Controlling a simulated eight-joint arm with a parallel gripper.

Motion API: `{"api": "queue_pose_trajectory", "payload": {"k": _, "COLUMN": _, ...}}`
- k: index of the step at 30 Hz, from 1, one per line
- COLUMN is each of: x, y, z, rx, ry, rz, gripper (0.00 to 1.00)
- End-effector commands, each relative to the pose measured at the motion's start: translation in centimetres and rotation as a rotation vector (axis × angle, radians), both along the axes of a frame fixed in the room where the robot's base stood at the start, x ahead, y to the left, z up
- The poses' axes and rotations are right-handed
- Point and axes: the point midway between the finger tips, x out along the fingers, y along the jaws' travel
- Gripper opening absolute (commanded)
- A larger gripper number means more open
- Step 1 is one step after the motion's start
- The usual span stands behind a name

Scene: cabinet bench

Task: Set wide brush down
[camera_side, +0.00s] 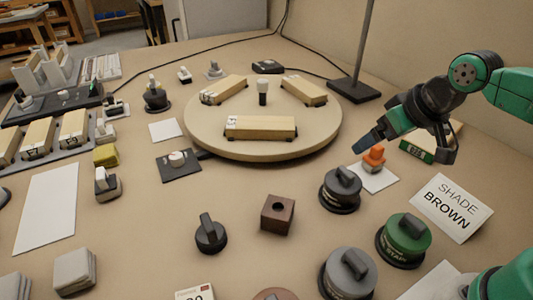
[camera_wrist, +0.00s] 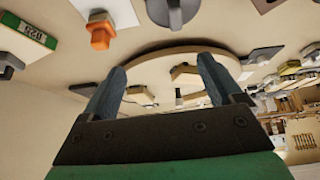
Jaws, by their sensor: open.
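My gripper (camera_side: 372,140) is at the right of the bench, tilted down to the left. In the wrist view its two blue-grey fingers (camera_wrist: 160,80) stand apart with nothing held between them. An orange block-like piece (camera_side: 374,157) sits on a white square card (camera_side: 378,182) just below my gripper in the side view. It also shows in the wrist view (camera_wrist: 101,36), outside the fingers and apart from them. It may be the wide brush, but I cannot tell for sure. No other thing is clearly a wide brush.
A round turntable (camera_side: 215,138) carries several pale blocks left of my gripper. Dark knobbed canisters (camera_side: 341,190), a green canister (camera_side: 404,238) and a "SHADE BROWN" card (camera_side: 451,207) stand nearby. A green-edged box (camera_side: 416,151) lies behind the gripper. A brown cube (camera_side: 277,214) stands front centre.

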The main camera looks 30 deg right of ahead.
Motion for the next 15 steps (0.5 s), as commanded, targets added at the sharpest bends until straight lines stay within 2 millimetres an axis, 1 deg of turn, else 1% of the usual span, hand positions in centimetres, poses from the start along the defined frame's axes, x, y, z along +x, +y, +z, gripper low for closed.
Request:
{"api": "queue_pose_trajectory", "payload": {"k": 1, "x": -0.51, "y": 0.46, "z": -0.07, "rx": 0.006, "ry": -0.027, "rz": 0.005, "gripper": 0.86}}
{"api": "queue_pose_trajectory", "payload": {"k": 3, "x": -0.85, "y": 0.87, "z": -0.12, "rx": 0.013, "ry": -0.056, "rz": 0.010, "gripper": 0.86}}
{"api": "queue_pose_trajectory", "payload": {"k": 5, "x": -1.00, "y": 1.06, "z": -0.14, "rx": 0.016, "ry": -0.072, "rz": 0.012, "gripper": 0.74}}
{"api": "queue_pose_trajectory", "payload": {"k": 15, "x": -1.10, "y": 1.16, "z": -0.17, "rx": 0.019, "ry": -0.082, "rz": 0.011, "gripper": 0.74}}
